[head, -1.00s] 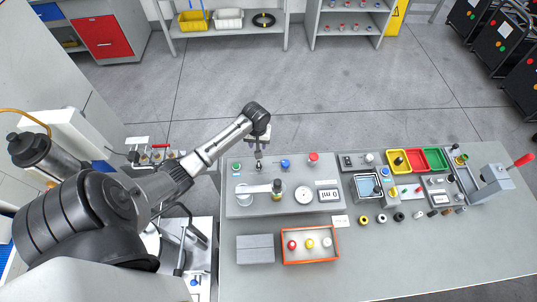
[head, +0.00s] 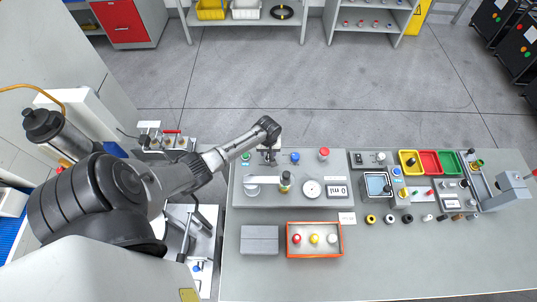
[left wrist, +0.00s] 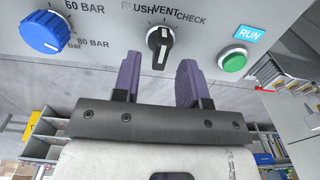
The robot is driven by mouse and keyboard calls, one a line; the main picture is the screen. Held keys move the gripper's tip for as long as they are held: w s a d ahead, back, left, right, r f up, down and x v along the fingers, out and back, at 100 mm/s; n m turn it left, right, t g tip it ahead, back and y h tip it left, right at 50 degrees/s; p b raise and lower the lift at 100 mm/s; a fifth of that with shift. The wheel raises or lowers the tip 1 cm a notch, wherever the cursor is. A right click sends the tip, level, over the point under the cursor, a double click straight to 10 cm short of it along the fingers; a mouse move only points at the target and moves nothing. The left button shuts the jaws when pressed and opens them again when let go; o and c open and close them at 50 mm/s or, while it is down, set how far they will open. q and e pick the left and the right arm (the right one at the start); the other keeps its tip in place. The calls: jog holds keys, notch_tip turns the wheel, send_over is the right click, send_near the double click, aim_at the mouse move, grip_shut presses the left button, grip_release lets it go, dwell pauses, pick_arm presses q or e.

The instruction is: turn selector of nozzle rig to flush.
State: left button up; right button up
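The nozzle rig (head: 335,201) is a grey box at the left of the bench. In the left wrist view, its selector (left wrist: 160,41) is a black knob with a white pointer line, below the labels FLUSH, VENT and CHECK (left wrist: 165,12). The line's upper end points up, nearest VENT. My left gripper (left wrist: 160,60) is open, its two dark purple fingers apart on either side of the knob's lower end. I see no contact with the knob. My right gripper is not in view.
Beside the selector are a blue pressure knob (left wrist: 45,31) and a green RUN button (left wrist: 233,62). A red button (head: 324,154) and a gauge (head: 312,188) are also on the rig. An orange-rimmed tray (head: 315,255) and a grey block (head: 259,239) lie in front.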

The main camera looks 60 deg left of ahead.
pick_arm(q)
jog(key=shift+f, duration=1.2)
jog(key=shift+c, duration=0.3)
grip_shut()
